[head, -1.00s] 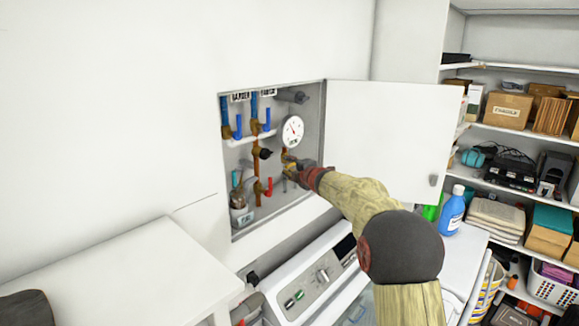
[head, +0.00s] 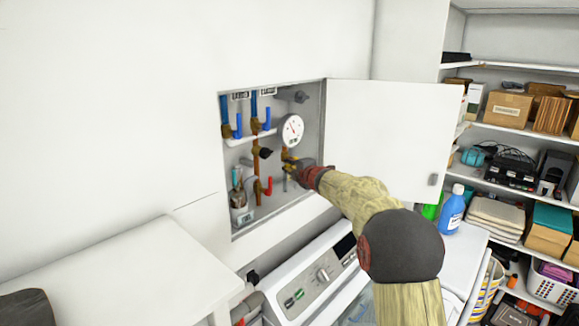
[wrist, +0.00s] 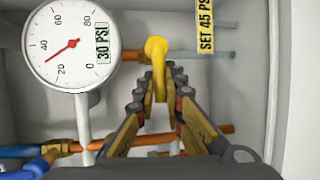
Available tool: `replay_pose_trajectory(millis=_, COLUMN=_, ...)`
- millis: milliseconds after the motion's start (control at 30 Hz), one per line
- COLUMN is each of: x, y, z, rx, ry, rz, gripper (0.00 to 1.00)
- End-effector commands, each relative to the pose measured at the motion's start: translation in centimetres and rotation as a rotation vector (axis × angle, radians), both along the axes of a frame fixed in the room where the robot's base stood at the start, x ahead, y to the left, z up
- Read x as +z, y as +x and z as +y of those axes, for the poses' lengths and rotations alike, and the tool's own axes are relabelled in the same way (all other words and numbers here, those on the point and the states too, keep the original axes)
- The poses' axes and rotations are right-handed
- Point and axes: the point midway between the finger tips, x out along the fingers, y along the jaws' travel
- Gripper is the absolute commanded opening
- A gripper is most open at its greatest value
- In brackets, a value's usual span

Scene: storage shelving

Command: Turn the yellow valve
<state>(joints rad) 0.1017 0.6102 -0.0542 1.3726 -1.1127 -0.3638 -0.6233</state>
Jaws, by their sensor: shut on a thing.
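The yellow valve (wrist: 157,55) is in the wrist view, just right of the gauge, on a copper pipe inside the wall cabinet. Its handle reaches down between the fingers of my gripper (wrist: 158,95), which is shut on it. In the head view my gripper (head: 297,172) reaches into the cabinet below the gauge, and the yellow valve (head: 287,157) shows only in part there. The round pressure gauge (wrist: 72,44) has a red needle and a "30 PSI" label. A yellow "SET 45 PSI" label (wrist: 206,25) is on the cabinet back.
The cabinet door (head: 390,140) stands open to the right of my arm. Blue-handled valves (head: 266,119) and a red-handled valve (head: 268,185) are left of my gripper. A washer (head: 310,275) is below.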

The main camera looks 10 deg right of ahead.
Motion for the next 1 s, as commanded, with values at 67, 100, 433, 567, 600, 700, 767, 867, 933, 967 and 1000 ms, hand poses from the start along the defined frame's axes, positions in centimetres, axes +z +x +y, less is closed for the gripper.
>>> replay_pose_trajectory(millis=67, x=-0.1, y=0.0, z=0.0, rx=0.000, ry=0.000, rz=0.001, gripper=0.00)
replay_pose_trajectory(millis=100, x=-0.1, y=0.0, z=0.0, rx=0.000, ry=0.000, rz=0.001, gripper=0.00)
replay_pose_trajectory(millis=433, x=-0.2, y=0.0, z=0.0, rx=0.000, ry=-0.003, rz=-0.002, gripper=0.00)
replay_pose_trajectory(millis=567, x=-0.4, y=0.0, z=0.0, rx=0.000, ry=-0.016, rz=-0.011, gripper=0.00)
replay_pose_trajectory(millis=600, x=-0.5, y=0.0, z=0.0, rx=0.000, ry=-0.022, rz=-0.016, gripper=0.00)
replay_pose_trajectory(millis=700, x=-0.8, y=0.0, z=0.0, rx=0.001, ry=-0.043, rz=-0.032, gripper=0.00)
replay_pose_trajectory(millis=767, x=-1.0, y=0.0, z=0.0, rx=0.001, ry=-0.059, rz=-0.045, gripper=0.00)
replay_pose_trajectory(millis=867, x=-1.3, y=0.0, z=0.0, rx=0.001, ry=-0.093, rz=-0.070, gripper=0.00)
replay_pose_trajectory(millis=933, x=-1.6, y=0.0, z=0.0, rx=0.000, ry=-0.120, rz=-0.089, gripper=0.00)
replay_pose_trajectory(millis=967, x=-1.7, y=0.0, z=0.0, rx=0.000, ry=-0.131, rz=-0.096, gripper=0.00)
replay_pose_trajectory(millis=1000, x=-1.8, y=0.0, z=-0.1, rx=0.000, ry=-0.148, rz=-0.109, gripper=0.00)
